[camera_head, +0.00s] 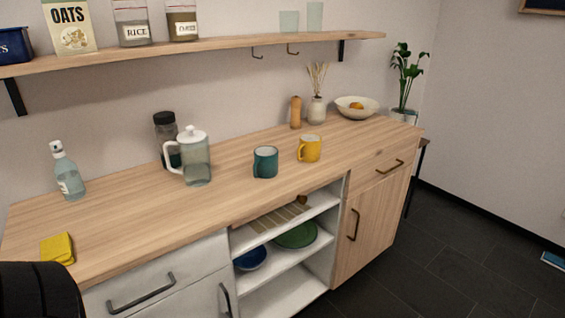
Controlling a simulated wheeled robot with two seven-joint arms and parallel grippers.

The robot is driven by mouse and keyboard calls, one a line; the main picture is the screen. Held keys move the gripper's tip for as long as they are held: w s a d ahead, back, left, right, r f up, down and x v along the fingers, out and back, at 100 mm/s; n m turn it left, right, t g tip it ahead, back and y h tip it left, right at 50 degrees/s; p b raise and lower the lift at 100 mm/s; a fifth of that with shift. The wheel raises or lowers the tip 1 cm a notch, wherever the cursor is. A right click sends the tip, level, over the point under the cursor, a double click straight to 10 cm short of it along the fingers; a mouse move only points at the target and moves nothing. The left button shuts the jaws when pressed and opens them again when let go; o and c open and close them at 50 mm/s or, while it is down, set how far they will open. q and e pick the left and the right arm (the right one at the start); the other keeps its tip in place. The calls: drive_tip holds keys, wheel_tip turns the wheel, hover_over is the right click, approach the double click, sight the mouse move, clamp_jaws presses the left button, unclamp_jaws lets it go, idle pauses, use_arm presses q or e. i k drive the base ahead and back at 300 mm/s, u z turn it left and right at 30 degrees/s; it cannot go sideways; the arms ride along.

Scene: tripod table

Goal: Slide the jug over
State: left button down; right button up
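The jug (197,162) is a clear, grey-green pitcher with a white lid and a white handle on its left side. It stands upright on the wooden counter (140,217), left of the middle. A dark jar with a black lid (165,134) stands close behind it, partly hidden by the jug and its handle. Neither of my grippers is in the head view. A black rounded shape fills the lower left corner and looks like part of my own body.
A teal mug (265,162) and a yellow mug (310,149) stand right of the jug. A pepper mill (295,112), vase (317,111) and bowl (357,107) stand at the back right. A shelf (220,43) hangs above.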

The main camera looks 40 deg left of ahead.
sight(195, 160)
drive_tip(key=z, duration=0.1)
drive_tip(key=i, duration=1.85)
drive_tip(key=u, duration=1.4)
